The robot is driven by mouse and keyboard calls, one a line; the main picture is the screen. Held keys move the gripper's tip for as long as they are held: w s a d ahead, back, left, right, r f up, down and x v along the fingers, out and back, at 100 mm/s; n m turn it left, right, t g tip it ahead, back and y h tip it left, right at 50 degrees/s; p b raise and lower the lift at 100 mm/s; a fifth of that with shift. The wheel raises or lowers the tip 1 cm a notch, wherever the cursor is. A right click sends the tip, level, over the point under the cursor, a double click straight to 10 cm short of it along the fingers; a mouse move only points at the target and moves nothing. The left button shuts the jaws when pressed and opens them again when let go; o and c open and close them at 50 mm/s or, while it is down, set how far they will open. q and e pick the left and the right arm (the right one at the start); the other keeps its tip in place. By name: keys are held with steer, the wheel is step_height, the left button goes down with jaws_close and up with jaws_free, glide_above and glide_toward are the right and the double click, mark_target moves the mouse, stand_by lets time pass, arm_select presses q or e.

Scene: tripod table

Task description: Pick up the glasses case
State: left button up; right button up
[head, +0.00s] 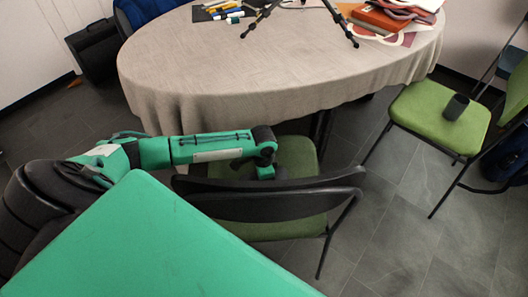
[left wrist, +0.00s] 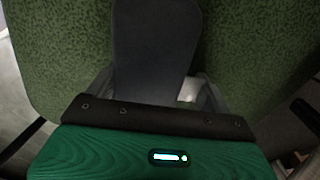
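A dark grey, smooth, rounded long object, which looks like the glasses case (left wrist: 155,50), shows over a green seat in the left wrist view. My right gripper is not in view.
The near chair's black backrest (head: 275,203) stands close to my left gripper. The cloth-covered table (head: 250,70) is just beyond, with a tripod (head: 340,25), markers (head: 225,14) and books (head: 380,17). A dark cylinder (head: 455,107) stands on the right green chair (head: 425,112).

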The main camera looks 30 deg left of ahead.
arm_select(q)
steer(key=c, duration=0.5)
steer(key=shift+r, duration=0.15)
